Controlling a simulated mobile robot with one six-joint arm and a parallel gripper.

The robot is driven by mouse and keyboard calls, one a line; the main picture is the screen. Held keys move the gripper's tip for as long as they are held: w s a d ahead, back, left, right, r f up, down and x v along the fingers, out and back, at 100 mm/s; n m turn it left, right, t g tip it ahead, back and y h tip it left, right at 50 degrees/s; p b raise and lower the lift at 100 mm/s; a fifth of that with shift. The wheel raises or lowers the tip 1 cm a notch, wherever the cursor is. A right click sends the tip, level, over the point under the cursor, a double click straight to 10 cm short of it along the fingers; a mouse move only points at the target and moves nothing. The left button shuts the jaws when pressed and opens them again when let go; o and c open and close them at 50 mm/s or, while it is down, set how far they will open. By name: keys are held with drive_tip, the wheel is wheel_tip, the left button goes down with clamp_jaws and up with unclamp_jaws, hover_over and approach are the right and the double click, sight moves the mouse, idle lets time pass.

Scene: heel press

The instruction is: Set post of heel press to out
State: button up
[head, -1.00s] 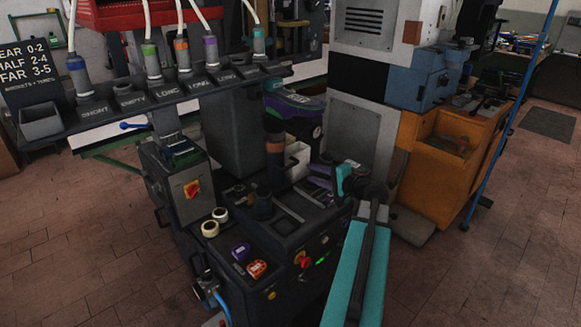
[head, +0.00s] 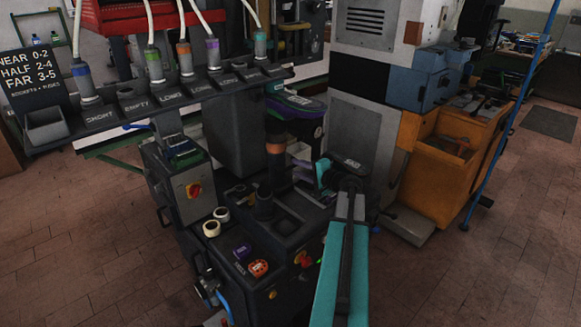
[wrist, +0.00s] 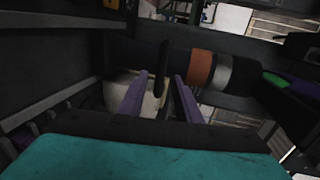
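The heel press is the dark machine (head: 285,255) in the middle of the head view. Its post (head: 275,165) stands upright there, dark with an orange band. In the wrist view the post (wrist: 200,68) lies across the picture, with orange and grey bands. My gripper (wrist: 158,82) shows two purple fingers with a clear gap between them. A thin dark upright piece (wrist: 163,70) shows between the fingers, in line with the post; I cannot tell whether they touch it. In the head view my gripper (head: 307,164) is just right of the post, its fingertips partly hidden.
A sloping rack of labelled slots (head: 165,98) stands at the back left. A box with a red knob (head: 193,188) and two cream rolls (head: 212,228) are left of the post. A tall grey machine column (head: 352,125) is close behind my wrist.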

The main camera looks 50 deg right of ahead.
sight(294, 166)
drive_tip(key=shift+p+x, duration=0.3)
drive_tip(key=shift+x, duration=1.7)
